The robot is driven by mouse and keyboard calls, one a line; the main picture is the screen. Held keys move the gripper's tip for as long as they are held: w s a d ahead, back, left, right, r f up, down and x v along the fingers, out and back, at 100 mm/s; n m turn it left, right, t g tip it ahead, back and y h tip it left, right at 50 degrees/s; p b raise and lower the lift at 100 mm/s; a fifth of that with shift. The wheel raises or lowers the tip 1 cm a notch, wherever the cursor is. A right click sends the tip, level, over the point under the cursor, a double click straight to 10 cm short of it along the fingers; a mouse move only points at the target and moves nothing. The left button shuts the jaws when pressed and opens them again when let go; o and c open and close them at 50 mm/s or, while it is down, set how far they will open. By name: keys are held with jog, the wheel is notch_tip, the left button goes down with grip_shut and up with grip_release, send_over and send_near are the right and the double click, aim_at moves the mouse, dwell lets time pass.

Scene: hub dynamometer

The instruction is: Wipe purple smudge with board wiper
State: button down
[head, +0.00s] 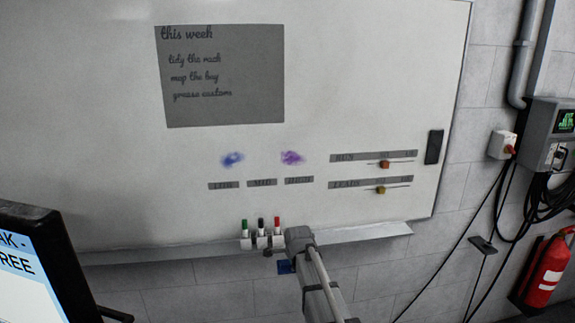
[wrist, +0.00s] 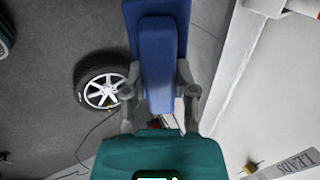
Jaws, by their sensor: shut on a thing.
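The purple smudge (head: 291,157) is on the whiteboard, right of a blue smudge (head: 232,159) and above a row of grey labels. In the wrist view my gripper (wrist: 160,98) is shut on the blue board wiper (wrist: 158,60), with one finger on each side of it. In the head view a bit of blue, likely the wiper (head: 286,267), shows below the marker tray beside my arm. My gripper is mostly hidden there behind the arm. The wiper is apart from the smudge, well below it.
Green, black and red markers (head: 261,234) stand at the tray (head: 365,231) close to my arm. Sliders (head: 384,164) and a black block (head: 434,147) are on the whiteboard (head: 365,80) at right. A wheel (wrist: 103,90) shows in the wrist view.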

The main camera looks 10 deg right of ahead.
jog(key=w+r+t+p, duration=0.3)
jog(key=w+r+t, duration=0.1)
jog(key=r, duration=0.5)
jog(key=w+r+t+p, duration=0.4)
jog(key=r, duration=0.6)
jog(key=w+r+t+p, duration=0.4)
jog(key=w+r, duration=0.1)
jog(key=r, duration=0.4)
jog(key=shift+a+r+t, duration=0.2)
jog(key=shift+t, duration=0.2)
jog(key=shift+w, duration=0.2)
jog(key=shift+w, duration=2.9)
jog(key=shift+w, duration=0.95)
jog(key=shift+s, duration=0.15)
jog(key=shift+r, duration=0.3)
